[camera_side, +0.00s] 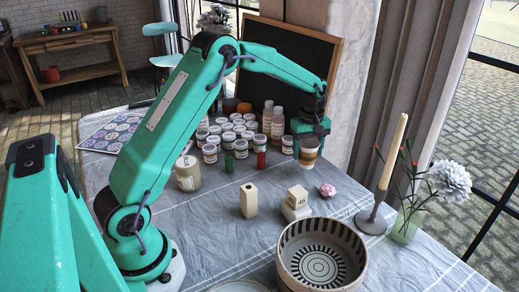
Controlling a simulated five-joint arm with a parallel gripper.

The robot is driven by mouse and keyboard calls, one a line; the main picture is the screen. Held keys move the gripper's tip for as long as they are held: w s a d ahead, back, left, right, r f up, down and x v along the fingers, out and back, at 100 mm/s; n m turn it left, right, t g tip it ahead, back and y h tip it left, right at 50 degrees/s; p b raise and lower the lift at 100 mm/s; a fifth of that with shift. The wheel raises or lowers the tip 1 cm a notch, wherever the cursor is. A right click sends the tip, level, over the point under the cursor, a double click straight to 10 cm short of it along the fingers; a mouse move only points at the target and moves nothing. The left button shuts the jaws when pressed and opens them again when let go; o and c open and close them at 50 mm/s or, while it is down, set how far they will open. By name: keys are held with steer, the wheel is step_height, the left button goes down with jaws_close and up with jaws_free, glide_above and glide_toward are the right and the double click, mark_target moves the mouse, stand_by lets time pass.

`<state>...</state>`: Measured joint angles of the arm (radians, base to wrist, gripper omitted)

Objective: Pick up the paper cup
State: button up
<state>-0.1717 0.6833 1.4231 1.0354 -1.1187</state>
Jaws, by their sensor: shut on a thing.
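The paper cup (308,156) is white with a brown band. It hangs upright below my gripper (310,138), which is shut on it at the rim. The cup appears to be held above the cloth-covered table, behind the pink flower. The fingertips are small in this view and partly merge with the cup's top edge.
A striped bowl (321,254) stands at the front. Wooden blocks (297,199) and a pink flower (327,190) lie behind it. A candle holder (371,222) and a glass vase (404,228) stand right. Paint jars (210,153) and bottles (277,126) crowd the back.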

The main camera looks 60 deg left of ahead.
steer(key=s+d+r, duration=0.3)
steer(key=d+r, duration=0.2)
steer(key=d, duration=0.4)
steer(key=shift+r, duration=0.35)
steer(key=shift+s+a, duration=0.1)
steer(key=shift+s, duration=0.05)
